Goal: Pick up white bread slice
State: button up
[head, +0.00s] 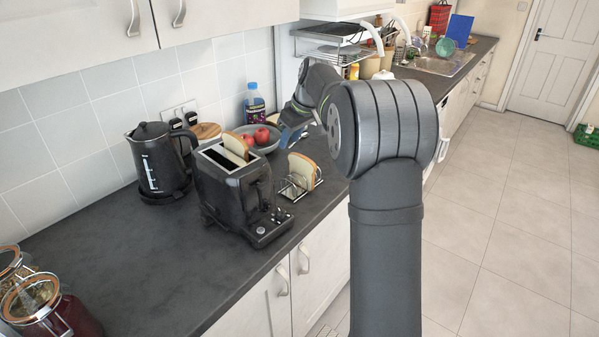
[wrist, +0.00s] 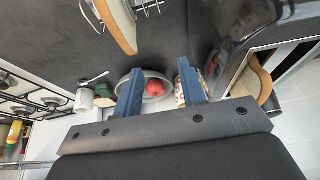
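A white bread slice with a brown crust (head: 236,145) stands in one slot of the black toaster (head: 228,190); it also shows at the right of the wrist view (wrist: 262,82). More bread (head: 302,170) stands in a wire rack (head: 290,190) right of the toaster, and shows at the top of the wrist view (wrist: 118,24). I cannot tell which slice the task names. My gripper (head: 290,137) is above the counter, behind the rack and right of the toaster. In the wrist view its blue fingers (wrist: 160,76) are wide apart and empty. The toaster hides the slice's lower part.
A bowl (head: 268,143) with red apples (head: 262,135) is behind the toaster and shows beyond my fingers. A black kettle (head: 158,160) stands left. A blue-capped bottle (head: 254,106) is near the wall. Glass jars (head: 40,305) are front left.

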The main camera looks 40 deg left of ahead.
send_near(303, 156)
jog(key=x, duration=0.4)
jog(key=d+x, duration=0.1)
jog(key=shift+f, duration=0.65)
jog(key=shift+a+f, duration=0.85)
jog(key=shift+f, duration=0.25)
jog(key=shift+a+f, duration=0.85)
jog(key=shift+f, duration=0.25)
grip_shut()
